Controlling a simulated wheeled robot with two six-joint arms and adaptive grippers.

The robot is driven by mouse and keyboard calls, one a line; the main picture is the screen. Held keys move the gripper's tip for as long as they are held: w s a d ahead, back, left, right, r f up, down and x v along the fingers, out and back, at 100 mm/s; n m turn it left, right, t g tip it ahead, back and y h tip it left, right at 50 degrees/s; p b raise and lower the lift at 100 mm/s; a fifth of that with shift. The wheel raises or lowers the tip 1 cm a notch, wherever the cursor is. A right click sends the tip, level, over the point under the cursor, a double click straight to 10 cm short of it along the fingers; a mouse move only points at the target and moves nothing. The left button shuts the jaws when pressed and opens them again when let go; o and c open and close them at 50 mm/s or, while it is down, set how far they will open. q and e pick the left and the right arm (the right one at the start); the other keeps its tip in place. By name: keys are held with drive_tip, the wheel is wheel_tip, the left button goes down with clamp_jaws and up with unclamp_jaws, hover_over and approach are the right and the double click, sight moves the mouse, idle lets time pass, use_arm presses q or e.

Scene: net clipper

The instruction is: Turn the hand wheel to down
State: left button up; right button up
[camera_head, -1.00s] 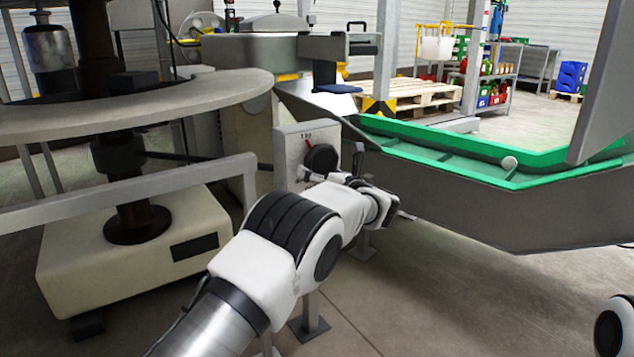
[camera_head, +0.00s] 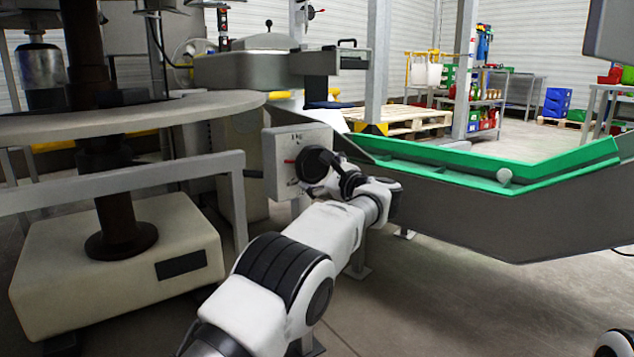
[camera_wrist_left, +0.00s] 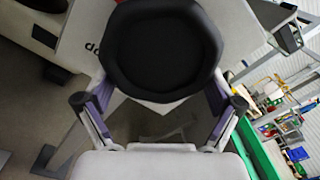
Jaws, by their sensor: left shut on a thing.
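The hand wheel (camera_head: 313,164) is a black round knob on the front of a grey box (camera_head: 281,150) on a post. A short red mark (camera_head: 290,161) at its left side lies about level. My left gripper (camera_head: 336,178) is at the wheel, partly hidden by its own wrist. In the left wrist view the wheel (camera_wrist_left: 160,45) fills the top middle, and the fingers of my left gripper (camera_wrist_left: 160,98) close on its lower edge from both sides. Part of a label starting "do" shows on the box there.
A grey rail (camera_head: 120,184) runs left of the box, before a round grey table (camera_head: 130,118) on a dark column. A green-edged chute (camera_head: 450,158) stands to the right. Pallets (camera_head: 400,117) and shelves are farther back. Floor at lower right is mostly clear.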

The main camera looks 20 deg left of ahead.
use_arm(q)
drive_tip(key=n, duration=0.3)
drive_tip(key=shift+w+d+r+n, duration=0.2)
drive_tip(key=shift+r+n, duration=0.2)
drive_tip(key=n, duration=0.4)
drive_tip(key=shift+w+d+r, duration=0.1)
drive_tip(key=shift+r, duration=0.15)
drive_tip(key=shift+r+n, duration=0.15)
drive_tip(key=shift+n, duration=1.15)
use_arm(e)
drive_tip(key=shift+s+r, duration=0.1)
drive_tip(key=shift+r, duration=0.2)
use_arm(q)
drive_tip(key=shift+p, duration=0.3)
drive_tip(key=o, duration=0.8)
